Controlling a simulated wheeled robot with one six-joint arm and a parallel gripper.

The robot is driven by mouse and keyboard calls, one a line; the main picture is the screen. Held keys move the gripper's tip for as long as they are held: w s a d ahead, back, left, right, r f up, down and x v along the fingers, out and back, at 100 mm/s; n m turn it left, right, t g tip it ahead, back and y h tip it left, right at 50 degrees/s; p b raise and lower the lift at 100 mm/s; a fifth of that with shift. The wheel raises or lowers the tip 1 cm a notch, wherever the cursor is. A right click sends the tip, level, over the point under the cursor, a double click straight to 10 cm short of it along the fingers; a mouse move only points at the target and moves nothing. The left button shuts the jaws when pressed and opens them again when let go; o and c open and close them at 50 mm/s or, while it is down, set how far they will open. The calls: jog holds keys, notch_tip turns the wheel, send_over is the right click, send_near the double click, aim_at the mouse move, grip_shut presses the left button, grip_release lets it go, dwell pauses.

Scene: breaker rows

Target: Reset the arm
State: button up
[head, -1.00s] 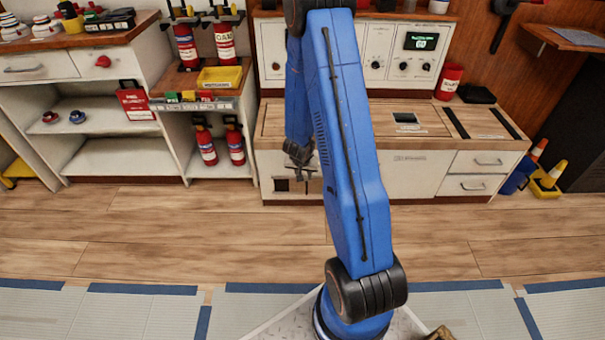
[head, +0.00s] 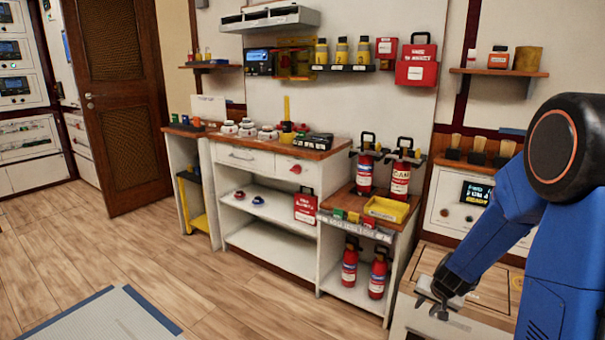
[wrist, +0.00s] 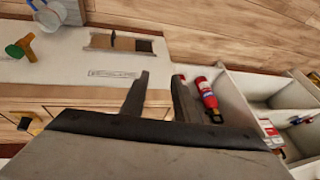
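My blue arm (head: 565,215) reaches in from the right of the head view, bent downward at the elbow. My gripper (head: 438,312) hangs at its end, in front of the white cabinet with the control panel. In the wrist view my gripper (wrist: 160,90) shows two dark fingers standing apart with nothing between them. Beyond them are a pale cabinet front (wrist: 75,62) with a recessed slot and a red extinguisher (wrist: 207,97) in a shelf bay.
A white shelf unit (head: 260,165) with a wooden top stands left of the arm. Red extinguishers (head: 365,175) and a yellow tray (head: 386,209) are on the lower stand beside it. A brown door (head: 120,110) is at the left.

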jog(key=s+a+r+n+y, duration=0.1)
jog(key=s+a+r+n, duration=0.1)
jog(key=s+a+r, duration=0.5)
jog(key=s+a+r+n+y, duration=0.1)
jog(key=s+a+r+n, duration=0.15)
jog(key=s+r, duration=0.55)
jog(key=s+r+n, duration=0.1)
jog(key=s+r, duration=0.3)
jog(key=s, duration=0.4)
jog(key=s+a+r+h, duration=0.1)
jog(key=s+r, duration=0.3)
jog(key=s, duration=0.5)
jog(key=shift+s+r+n+h, duration=0.15)
jog(key=shift+r+n+h, duration=0.15)
jog(key=shift+r+n, duration=0.1)
